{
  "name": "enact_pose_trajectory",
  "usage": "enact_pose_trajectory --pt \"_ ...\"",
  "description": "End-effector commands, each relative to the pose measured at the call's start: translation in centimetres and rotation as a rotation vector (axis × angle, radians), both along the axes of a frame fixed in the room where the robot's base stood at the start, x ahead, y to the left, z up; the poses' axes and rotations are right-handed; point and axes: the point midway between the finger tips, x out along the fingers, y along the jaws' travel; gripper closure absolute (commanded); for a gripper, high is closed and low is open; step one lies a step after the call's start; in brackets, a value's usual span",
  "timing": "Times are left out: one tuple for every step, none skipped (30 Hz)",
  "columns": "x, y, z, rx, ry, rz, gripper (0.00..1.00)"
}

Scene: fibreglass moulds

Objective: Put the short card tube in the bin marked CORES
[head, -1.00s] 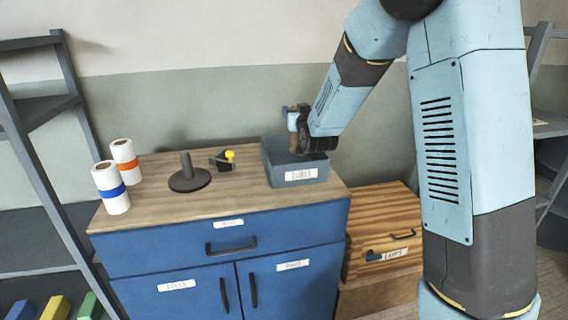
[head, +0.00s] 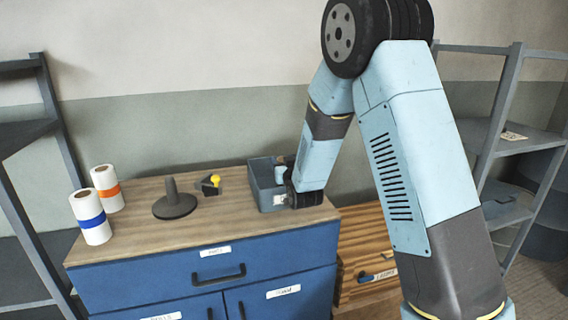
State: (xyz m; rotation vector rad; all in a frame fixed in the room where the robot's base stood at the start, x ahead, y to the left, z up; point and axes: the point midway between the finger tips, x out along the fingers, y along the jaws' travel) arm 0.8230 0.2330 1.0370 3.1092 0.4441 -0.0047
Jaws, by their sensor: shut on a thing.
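A grey open bin (head: 262,198) stands at the right end of the cabinet top. The white label on its front is partly covered by my wrist and I cannot read it. My gripper (head: 281,176) is down at the bin's opening, at its right side, with the dark wrist in front of the bin's right front corner. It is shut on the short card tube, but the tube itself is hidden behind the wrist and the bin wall. I cannot tell whether the tube touches the bin floor.
On the wooden top (head: 140,235) stand a blue-banded roll (head: 90,218), an orange-banded roll (head: 106,188), a dark post on a round base (head: 174,202) and a small black and yellow tool (head: 210,184). A lower wooden chest (head: 365,240) stands right; shelves (head: 505,160) lie beyond.

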Motion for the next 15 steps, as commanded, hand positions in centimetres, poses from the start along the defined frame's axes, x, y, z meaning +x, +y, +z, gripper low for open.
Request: enact_pose_trajectory --pt "0.00 0.00 -0.10 0.000 -0.001 0.000 0.89" --pt "0.00 -0.01 -0.08 0.001 -0.002 0.000 0.89" --pt "0.01 -0.02 -0.05 0.001 -0.002 0.000 0.89" --pt "0.02 -0.03 -0.04 0.001 -0.002 0.000 0.89" --pt "0.02 -0.03 -0.04 0.001 -0.002 0.000 0.89" --pt "0.02 -0.04 -0.04 0.001 -0.002 0.000 0.89" --pt "0.02 -0.04 -0.05 0.001 -0.002 -0.001 0.89" --pt "0.03 -0.05 -0.08 0.001 -0.002 -0.001 0.89" --pt "0.03 -0.06 -0.18 0.001 -0.002 -0.001 0.89" --pt "0.04 -0.07 -0.21 0.001 -0.002 -0.001 0.45" --pt "0.04 -0.06 -0.18 0.001 -0.002 -0.001 0.42" --pt "0.04 -0.07 -0.18 0.001 -0.002 -0.001 0.38" --pt "0.04 -0.08 -0.18 0.001 -0.002 -0.001 0.35" --pt "0.04 -0.08 -0.17 0.001 -0.002 -0.001 0.32" --pt "0.05 -0.09 -0.17 0.001 -0.002 -0.001 0.28"
